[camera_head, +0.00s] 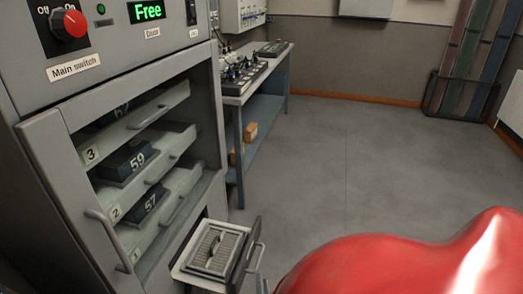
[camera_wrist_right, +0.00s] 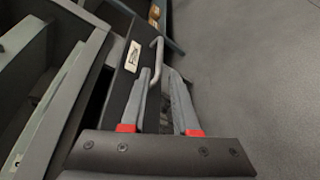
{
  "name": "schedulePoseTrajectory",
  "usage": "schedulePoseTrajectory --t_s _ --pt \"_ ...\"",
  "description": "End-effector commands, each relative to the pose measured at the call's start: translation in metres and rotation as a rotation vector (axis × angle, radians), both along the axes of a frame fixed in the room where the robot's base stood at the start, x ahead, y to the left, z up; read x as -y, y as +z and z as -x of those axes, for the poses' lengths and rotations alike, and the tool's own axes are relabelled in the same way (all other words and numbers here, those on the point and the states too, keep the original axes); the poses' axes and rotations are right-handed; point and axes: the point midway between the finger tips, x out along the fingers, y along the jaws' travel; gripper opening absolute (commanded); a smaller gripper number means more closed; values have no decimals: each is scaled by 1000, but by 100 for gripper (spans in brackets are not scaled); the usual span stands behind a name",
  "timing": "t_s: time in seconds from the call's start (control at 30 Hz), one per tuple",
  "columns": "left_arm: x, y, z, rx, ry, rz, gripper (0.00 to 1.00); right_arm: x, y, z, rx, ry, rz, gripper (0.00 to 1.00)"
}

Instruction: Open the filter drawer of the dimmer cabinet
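The grey dimmer cabinet (camera_head: 32,90) stands at the left. Its filter drawer (camera_head: 247,262) is at the bottom and sticks out, showing a ribbed grey filter (camera_head: 215,248) inside. The drawer's bar handle (camera_head: 257,257) is on its dark front; the handle (camera_wrist_right: 157,60) and a small label also show in the right wrist view. My right gripper (camera_wrist_right: 162,75) is open there, with its two fingers apart at the handle's near end. I cannot tell whether they touch it. The head view does not show its fingertips. My left gripper is not in view.
The cabinet door (camera_head: 70,200) with its handle is at the left, and numbered dimmer trays (camera_head: 130,160) sit inside the cabinet. A red main switch (camera_head: 75,24) and green display are above. A workbench (camera_head: 240,98) stands behind; the floor to the right is clear.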

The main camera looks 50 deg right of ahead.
Motion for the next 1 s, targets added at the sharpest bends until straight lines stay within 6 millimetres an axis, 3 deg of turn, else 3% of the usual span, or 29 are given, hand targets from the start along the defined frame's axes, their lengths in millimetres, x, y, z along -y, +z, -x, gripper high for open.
schedulePoseTrajectory --t_s 0.1,0.3,1.0 --pt "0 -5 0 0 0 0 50 -17 2 15 -2 4 -3 28" --pt "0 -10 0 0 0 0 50 -30 7 28 -2 1 -1 28" --pt "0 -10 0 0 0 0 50 -32 9 30 -1 -3 0 28"
